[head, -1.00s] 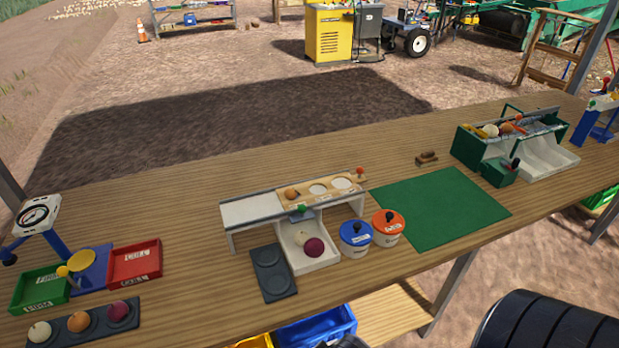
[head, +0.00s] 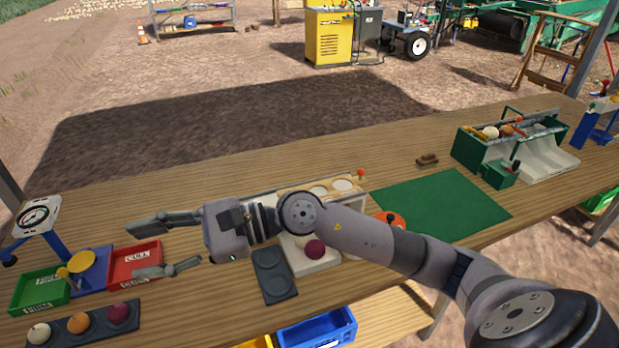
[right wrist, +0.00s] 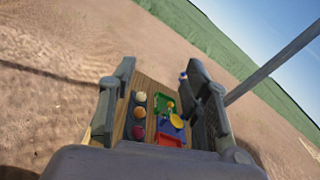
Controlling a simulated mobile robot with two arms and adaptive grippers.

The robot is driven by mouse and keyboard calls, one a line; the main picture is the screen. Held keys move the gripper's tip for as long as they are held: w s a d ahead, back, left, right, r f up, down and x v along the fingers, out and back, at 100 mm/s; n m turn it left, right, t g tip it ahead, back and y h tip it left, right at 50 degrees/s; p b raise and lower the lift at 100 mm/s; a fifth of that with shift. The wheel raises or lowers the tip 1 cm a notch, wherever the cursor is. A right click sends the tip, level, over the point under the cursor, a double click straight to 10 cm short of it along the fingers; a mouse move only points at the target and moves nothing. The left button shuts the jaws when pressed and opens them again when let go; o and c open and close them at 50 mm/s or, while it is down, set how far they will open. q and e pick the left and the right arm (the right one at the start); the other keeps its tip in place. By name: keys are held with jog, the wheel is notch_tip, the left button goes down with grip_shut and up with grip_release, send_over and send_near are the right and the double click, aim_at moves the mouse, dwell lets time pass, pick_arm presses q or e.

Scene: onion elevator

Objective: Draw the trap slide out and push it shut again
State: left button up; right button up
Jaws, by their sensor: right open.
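The trap slide seems to be the wooden strip with round white openings (head: 329,180) on the white bench stand (head: 262,199). An orange knob (head: 361,173) stands at its right end. My right arm crosses the head view and hides much of the stand. My right gripper (head: 140,250) is open and empty, left of the stand, above the table near the red CULL tray (head: 134,263). Its two fingers also show apart in the right wrist view (right wrist: 160,85). My left gripper is not in view.
A white chute (head: 318,262) holds a purple onion below the stand, beside a dark tray (head: 273,276). A green mat (head: 440,208) lies to the right. A green FIRM tray (head: 40,289), a row of several onions and a green box (head: 484,150) also stand on the table.

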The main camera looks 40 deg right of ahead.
jog(key=w+d+f+n+h, duration=0.3)
jog(key=d+f+h, duration=0.25)
jog(key=d, duration=0.25)
jog(key=w+d+f+n+h, duration=0.35)
jog(key=d+h, duration=0.25)
jog(key=d, duration=0.2)
jog(key=w+d+r+h, duration=0.15)
jog(key=d+h, duration=0.55)
jog(key=d, duration=1)
jog(key=shift+n+g, duration=0.4)
jog(key=shift+n, duration=0.05)
jog(key=p+x, duration=0.4)
jog(key=x, duration=1.2)
jog(key=shift+f, duration=0.35)
jog(key=shift+c, duration=0.4)
grip_shut()
